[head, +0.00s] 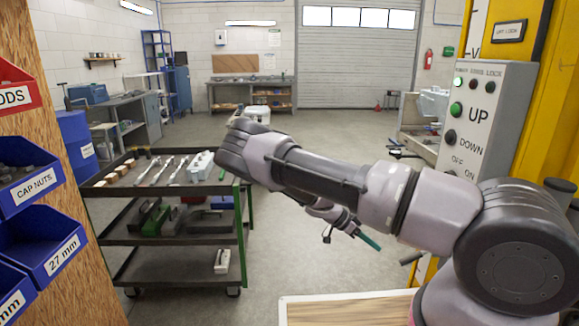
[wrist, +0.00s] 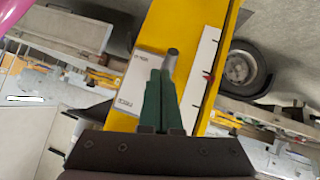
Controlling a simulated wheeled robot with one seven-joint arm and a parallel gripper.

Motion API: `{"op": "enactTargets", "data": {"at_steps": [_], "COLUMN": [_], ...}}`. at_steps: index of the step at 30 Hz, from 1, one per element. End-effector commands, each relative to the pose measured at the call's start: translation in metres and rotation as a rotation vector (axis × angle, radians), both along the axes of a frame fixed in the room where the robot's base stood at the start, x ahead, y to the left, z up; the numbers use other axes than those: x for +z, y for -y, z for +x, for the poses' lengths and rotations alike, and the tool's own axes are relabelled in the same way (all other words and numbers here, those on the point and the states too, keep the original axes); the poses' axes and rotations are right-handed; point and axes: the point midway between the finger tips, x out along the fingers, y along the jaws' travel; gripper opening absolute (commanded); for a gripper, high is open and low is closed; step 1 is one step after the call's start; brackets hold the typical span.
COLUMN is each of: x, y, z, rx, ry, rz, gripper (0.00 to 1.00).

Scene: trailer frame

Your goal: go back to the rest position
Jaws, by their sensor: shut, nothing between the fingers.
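My gripper (head: 368,240) hangs below my forearm in the head view, its green fingers pointing down and to the right. In the wrist view its green fingers (wrist: 160,92) are together, with nothing held between them. A short grey cylinder (wrist: 172,58) shows just past the fingertips; I cannot tell how far beyond them it is. My arm reaches across the head view from the right and folds back down at the elbow.
A tool cart (head: 160,238) with several tools stands left of my arm. Blue bins (head: 48,242) are at the near left. A control box (head: 468,125) on a yellow post (head: 560,110) stands at right. The floor behind is open.

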Motion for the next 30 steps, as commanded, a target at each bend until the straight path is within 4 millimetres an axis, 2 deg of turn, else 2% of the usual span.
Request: {"op": "enactTargets", "data": {"at_steps": [8,14,21,30], "x": [0.06,0.118,0.202,0.317], "y": [-0.038,-0.061,-0.078,-0.081], "z": [-0.011,-0.015,-0.021,-0.045], "rx": [-0.027,0.036,0.192,0.491], "ry": [-0.094,-0.114,-0.078,0.037], "rz": [0.37,0.619,0.873,1.067], "gripper": [0.0,0.0,0.0,0.0]}}
